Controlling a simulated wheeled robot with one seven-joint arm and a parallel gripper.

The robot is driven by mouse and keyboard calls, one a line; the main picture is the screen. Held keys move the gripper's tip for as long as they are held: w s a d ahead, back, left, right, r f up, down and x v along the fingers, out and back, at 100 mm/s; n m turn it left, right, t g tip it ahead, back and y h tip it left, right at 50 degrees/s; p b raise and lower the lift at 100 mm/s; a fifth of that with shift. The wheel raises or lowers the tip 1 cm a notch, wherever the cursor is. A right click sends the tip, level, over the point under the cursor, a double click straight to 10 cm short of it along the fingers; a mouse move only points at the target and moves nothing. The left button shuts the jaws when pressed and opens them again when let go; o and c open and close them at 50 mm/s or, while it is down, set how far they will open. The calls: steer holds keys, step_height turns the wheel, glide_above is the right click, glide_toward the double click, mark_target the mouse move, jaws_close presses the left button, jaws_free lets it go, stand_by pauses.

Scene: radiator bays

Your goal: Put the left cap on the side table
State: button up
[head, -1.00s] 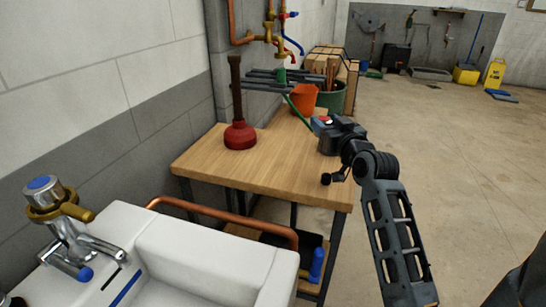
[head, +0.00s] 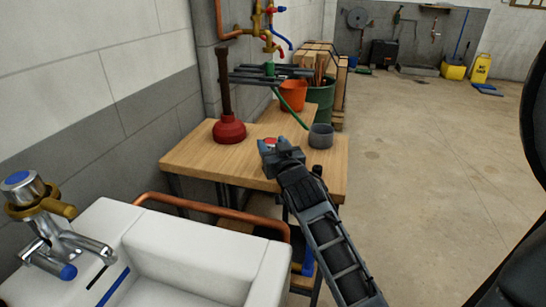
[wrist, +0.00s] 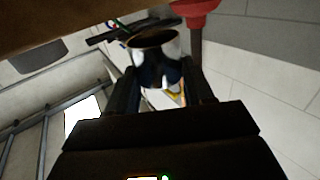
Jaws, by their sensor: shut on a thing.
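The wooden side table (head: 205,158) stands beyond the white sink in the head view. My gripper (head: 278,152) is over its front part, with my arm reaching up from the lower right. In the wrist view my gripper (wrist: 160,85) is shut on a shiny chrome cap (wrist: 155,65), held between both fingers. The cap's dark open rim faces the wooden surface (wrist: 60,22). A small red spot shows at the gripper's end in the head view. Whether the cap touches the table I cannot tell.
A red plunger (head: 229,130) stands on the table to the left, and a grey cup (head: 320,136) to the right. Behind are dark bars, an orange pot (head: 293,96) and a green bin (head: 321,98). A copper pipe (head: 205,209) runs between sink and table.

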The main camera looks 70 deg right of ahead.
steer(key=shift+f, duration=1.45)
steer(key=shift+f, duration=0.1)
steer(key=shift+f+b, duration=0.15)
steer(key=shift+b, duration=0.25)
steer(key=o, duration=1.1)
steer(key=shift+c, duration=0.2)
steer(key=shift+r+p, duration=0.3)
steer(key=v, duration=0.6)
steer(key=shift+f+b, duration=0.15)
steer(key=shift+b, duration=0.25)
steer(key=shift+v, duration=0.75)
